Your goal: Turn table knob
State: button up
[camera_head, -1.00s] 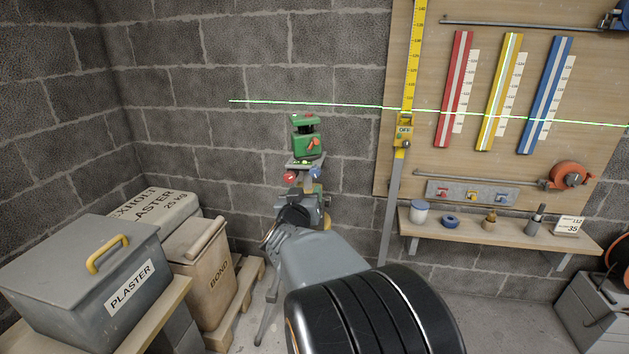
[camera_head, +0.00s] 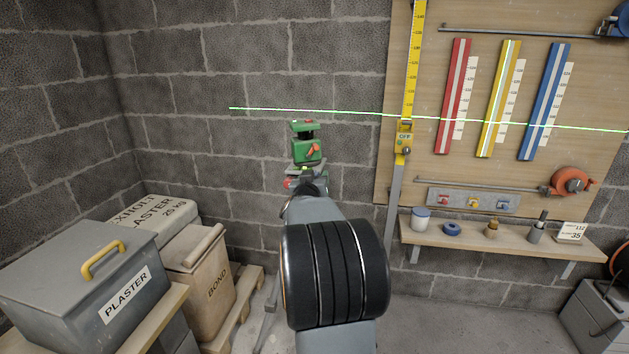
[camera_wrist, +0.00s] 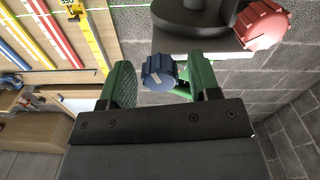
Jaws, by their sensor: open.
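A green laser level (camera_head: 306,150) sits on a small tripod table (camera_head: 296,181) near the block wall. It casts a bright green line across the wall and board. In the wrist view a blue ribbed knob (camera_wrist: 158,72) with a pale mark shows between the green pads of my gripper (camera_wrist: 161,74). The jaws are open, with gaps showing on the left; I cannot tell whether the right pad touches the knob. A red knob (camera_wrist: 263,24) is at upper right, outside the jaws; it also shows in the head view (camera_head: 288,183). My arm hides the blue knob in the head view.
A yellow measuring staff (camera_head: 408,80) stands right of the level, before a board (camera_head: 480,95) with coloured bars. A shelf (camera_head: 500,238) holds small items. At left are a grey plaster box (camera_head: 60,285) and a bond bag (camera_head: 200,280). Wall space beside the level is clear.

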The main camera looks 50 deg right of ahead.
jog(key=c, duration=0.9)
jog(key=shift+r+n+p, duration=0.15)
jog(key=shift+n+p, duration=0.15)
jog(key=shift+p, duration=0.45)
jog(key=shift+c, duration=0.2)
jog(key=o, duration=0.9)
jog(key=shift+o, duration=0.2)
jog(key=shift+a, duration=0.15)
jog(key=p+v, duration=0.1)
jog(key=v, duration=1.2)
jog(key=shift+s+a+p, duration=0.25)
jog(key=shift+p, duration=0.1)
